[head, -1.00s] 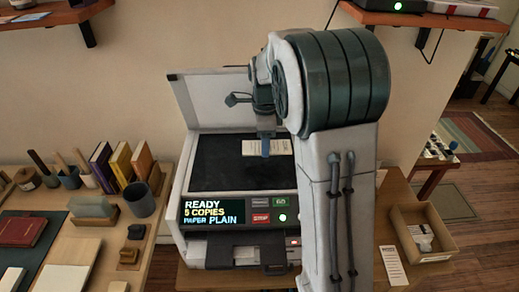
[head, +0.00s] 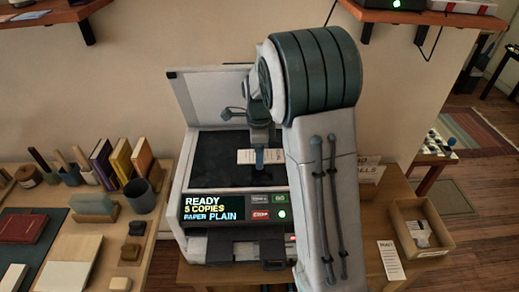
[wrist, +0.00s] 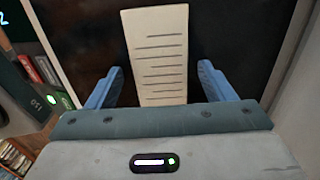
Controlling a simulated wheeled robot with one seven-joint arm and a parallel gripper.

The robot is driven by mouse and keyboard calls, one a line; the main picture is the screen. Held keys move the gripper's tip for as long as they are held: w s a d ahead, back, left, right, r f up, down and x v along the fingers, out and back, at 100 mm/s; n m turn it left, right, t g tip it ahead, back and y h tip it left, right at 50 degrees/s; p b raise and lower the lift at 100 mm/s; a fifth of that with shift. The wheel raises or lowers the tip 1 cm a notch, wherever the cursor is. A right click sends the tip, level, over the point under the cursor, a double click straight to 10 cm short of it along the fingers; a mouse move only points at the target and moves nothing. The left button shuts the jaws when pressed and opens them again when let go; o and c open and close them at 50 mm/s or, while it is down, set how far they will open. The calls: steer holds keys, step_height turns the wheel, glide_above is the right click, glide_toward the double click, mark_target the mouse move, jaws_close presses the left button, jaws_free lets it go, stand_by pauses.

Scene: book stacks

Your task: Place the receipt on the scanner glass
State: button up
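The receipt (head: 246,157), a white slip with printed lines, lies over the dark scanner glass (head: 215,176) in the head view. The scanner's lid stands raised behind. In the wrist view the receipt (wrist: 158,45) runs up from between the blue fingers over the dark glass (wrist: 85,35). My gripper (wrist: 160,85) is open, with a gap between each finger and the paper's edges. In the head view my gripper (head: 260,158) points down at the receipt, and my arm hides part of the scanner's right side.
The scanner's front panel (head: 212,208) reads READY, 5 COPIES, PAPER PLAIN. A printed slip (head: 391,260) and an open wooden box (head: 440,247) are on the table at the right. Books (head: 120,160) and a dark cup (head: 140,196) stand on the left desk.

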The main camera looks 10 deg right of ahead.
step_height(320, 180, up, 12)
steer(key=s+f+n+t, duration=0.2)
steer(key=s+n+t, duration=0.1)
steer(key=s+n, duration=1.7)
steer(key=shift+s+b, duration=0.35)
steer(key=shift+s, duration=2.25)
steer(key=shift+d+f, duration=0.1)
